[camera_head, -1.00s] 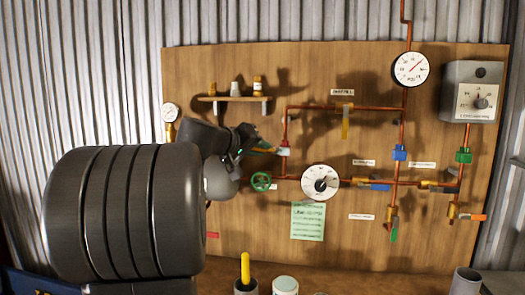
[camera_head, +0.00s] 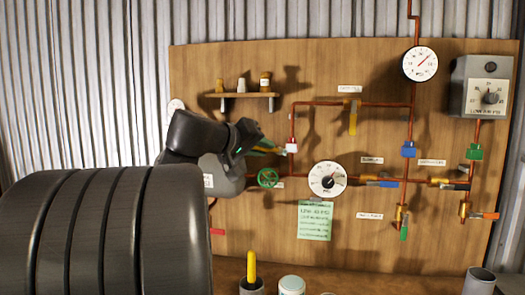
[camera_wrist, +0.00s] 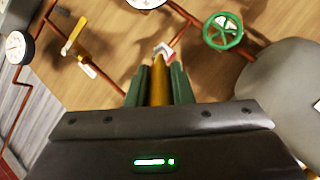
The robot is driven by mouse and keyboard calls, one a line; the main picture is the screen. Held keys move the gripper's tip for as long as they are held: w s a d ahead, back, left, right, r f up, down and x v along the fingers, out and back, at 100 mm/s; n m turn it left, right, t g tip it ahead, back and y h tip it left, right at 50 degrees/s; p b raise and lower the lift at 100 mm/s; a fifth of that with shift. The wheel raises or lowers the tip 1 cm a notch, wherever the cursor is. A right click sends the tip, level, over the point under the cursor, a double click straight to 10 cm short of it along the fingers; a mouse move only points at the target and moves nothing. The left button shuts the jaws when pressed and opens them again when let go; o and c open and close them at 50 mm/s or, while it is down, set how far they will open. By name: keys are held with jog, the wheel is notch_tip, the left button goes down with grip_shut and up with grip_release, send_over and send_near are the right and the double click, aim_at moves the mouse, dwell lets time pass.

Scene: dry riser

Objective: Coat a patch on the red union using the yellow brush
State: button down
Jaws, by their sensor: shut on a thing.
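The red union (camera_head: 292,147) is on the copper pipe left of the centre gauge, showing pale with a little red. In the wrist view, a pale and red fitting (camera_wrist: 163,51) shows just beyond the tool tip. My gripper (camera_head: 262,146) is left of the union, pointing right towards it. In the wrist view, my gripper (camera_wrist: 159,85) has its dark green fingers shut on the ochre-yellow shaft of the brush (camera_wrist: 159,72). The brush tip is at or very close to the union; I cannot tell whether it touches.
A green handwheel (camera_head: 268,178) and a round gauge (camera_head: 327,180) sit close by on the wooden board. Below, a dark cup (camera_head: 251,286) holds an upright yellow handle (camera_head: 251,266), beside a pale-lidded jar (camera_head: 291,285).

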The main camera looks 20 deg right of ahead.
jog(key=shift+s+a+b, duration=0.3)
jog(key=shift+s+a, duration=0.1)
jog(key=shift+s, duration=0.25)
jog(key=shift+s+a+b, duration=0.25)
jog(key=shift+s+a, duration=0.15)
jog(key=shift+s, duration=0.2)
jog(key=shift+d, duration=0.1)
